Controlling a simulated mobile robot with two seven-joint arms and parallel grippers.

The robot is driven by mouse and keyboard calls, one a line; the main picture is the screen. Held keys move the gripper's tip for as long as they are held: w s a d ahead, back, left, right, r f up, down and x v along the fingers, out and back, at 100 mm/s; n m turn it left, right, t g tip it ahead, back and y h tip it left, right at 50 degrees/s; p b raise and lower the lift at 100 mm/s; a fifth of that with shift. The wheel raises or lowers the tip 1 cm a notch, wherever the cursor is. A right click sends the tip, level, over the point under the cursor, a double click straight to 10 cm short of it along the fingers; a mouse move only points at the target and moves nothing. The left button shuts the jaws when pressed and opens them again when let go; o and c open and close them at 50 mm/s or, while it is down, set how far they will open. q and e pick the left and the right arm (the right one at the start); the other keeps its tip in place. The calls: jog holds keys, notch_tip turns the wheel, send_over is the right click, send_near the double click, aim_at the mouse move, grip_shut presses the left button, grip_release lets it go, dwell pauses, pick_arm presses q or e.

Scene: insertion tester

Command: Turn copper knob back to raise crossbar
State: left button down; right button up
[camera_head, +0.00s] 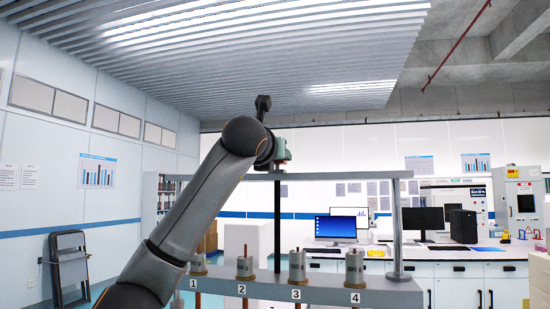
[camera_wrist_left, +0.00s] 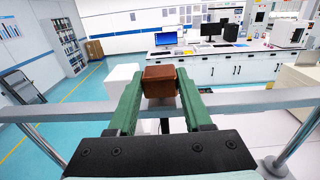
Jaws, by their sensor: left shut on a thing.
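The copper knob (camera_wrist_left: 158,81) is a brown block in the left wrist view, between the green fingers of my left gripper (camera_wrist_left: 159,88). The gripper is shut on it, one finger against each side. In the head view my left arm reaches up from the lower left, and the left gripper (camera_head: 282,151) is above the grey crossbar (camera_head: 345,175). The crossbar also runs across the left wrist view (camera_wrist_left: 255,97) below the knob. My right gripper is in neither view.
Grey metal weights (camera_head: 297,265) stand along a lower shelf (camera_head: 330,290) with number labels 1 to 4. A post (camera_head: 396,230) stands at the crossbar's right. A white lab bench with monitors (camera_head: 335,228) is farther back. A folded chair (camera_head: 69,265) leans at the left wall.

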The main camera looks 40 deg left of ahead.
pick_arm(q)
jog(key=shift+c, duration=1.6)
grip_release()
jog(key=b+v, duration=0.3)
jog(key=v, duration=0.9)
jog(key=shift+s+b, duration=0.25)
jog(key=shift+b, duration=0.1)
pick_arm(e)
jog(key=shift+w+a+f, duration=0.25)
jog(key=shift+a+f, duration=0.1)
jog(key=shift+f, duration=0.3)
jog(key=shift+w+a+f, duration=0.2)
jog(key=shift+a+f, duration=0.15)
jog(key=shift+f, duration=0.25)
pick_arm(q)
jog(key=shift+d, duration=0.1)
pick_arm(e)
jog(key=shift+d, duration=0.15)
pick_arm(q)
jog(key=shift+r, duration=0.15)
